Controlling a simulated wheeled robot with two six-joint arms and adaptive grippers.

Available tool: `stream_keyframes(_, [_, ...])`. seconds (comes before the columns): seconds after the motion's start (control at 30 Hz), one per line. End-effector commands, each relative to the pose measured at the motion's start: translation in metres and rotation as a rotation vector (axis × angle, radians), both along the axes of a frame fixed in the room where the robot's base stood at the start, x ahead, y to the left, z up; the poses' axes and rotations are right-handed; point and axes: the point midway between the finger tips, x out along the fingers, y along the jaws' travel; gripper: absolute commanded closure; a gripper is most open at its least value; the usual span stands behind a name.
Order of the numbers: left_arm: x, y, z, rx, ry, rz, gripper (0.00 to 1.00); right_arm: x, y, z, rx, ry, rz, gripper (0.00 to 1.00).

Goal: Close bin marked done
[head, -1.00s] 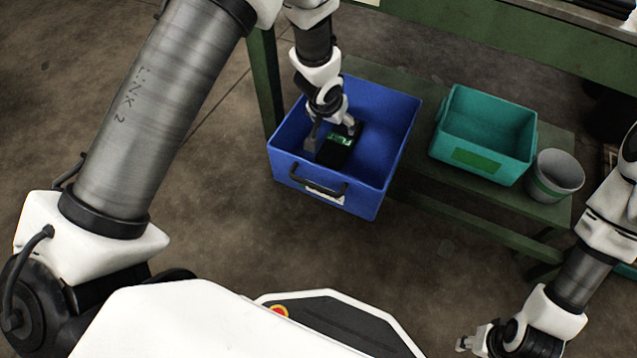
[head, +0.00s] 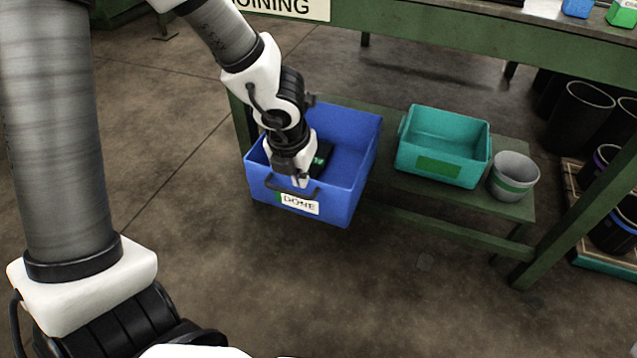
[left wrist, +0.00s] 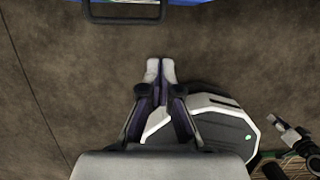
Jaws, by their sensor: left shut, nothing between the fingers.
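The blue bin (head: 345,200) has a white label reading DONE and a dark handle (head: 292,190) on its front wall. It sticks out from the green lower shelf, open at the top. A black item with a green patch (head: 322,157) lies inside it, partly hidden by my arm. My left gripper (head: 301,181) is shut and empty, pointing down near the front wall by the handle. In the left wrist view its closed fingers (left wrist: 160,68) are over bare floor, apart from the handle (left wrist: 124,18) at the top. My right gripper (left wrist: 288,132) shows small there, its jaws unclear.
A teal bin (head: 440,168) and a grey bucket (head: 514,177) stand on the lower shelf (head: 395,183) to the right. The green table (head: 440,45) runs above and behind. Dark buckets (head: 578,118) stand at far right. The floor in front of the blue bin is clear.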

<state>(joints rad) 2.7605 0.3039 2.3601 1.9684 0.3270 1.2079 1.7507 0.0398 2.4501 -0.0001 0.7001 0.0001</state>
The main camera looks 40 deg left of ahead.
Motion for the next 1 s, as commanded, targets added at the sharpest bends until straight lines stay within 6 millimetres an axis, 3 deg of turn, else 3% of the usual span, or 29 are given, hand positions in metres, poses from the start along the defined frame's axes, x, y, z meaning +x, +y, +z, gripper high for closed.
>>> stream_keyframes(0.43, [0.022, 0.005, -0.099, 0.003, 0.000, -0.006, 1.00, 0.003, -0.001, -0.081, -0.001, -0.008, -0.013, 0.60])
stream_keyframes(0.5, [0.035, 0.009, -0.088, 0.004, -0.002, -0.003, 1.00, 0.003, -0.001, -0.068, -0.002, -0.007, -0.013, 0.60])
stream_keyframes(0.7, [0.059, 0.014, -0.088, 0.003, -0.001, -0.006, 1.00, 0.003, -0.001, -0.065, -0.001, -0.008, -0.012, 0.60])
stream_keyframes(1.0, [0.061, 0.015, -0.089, 0.003, 0.000, -0.008, 1.00, 0.003, -0.001, -0.065, -0.001, -0.007, -0.011, 0.60])
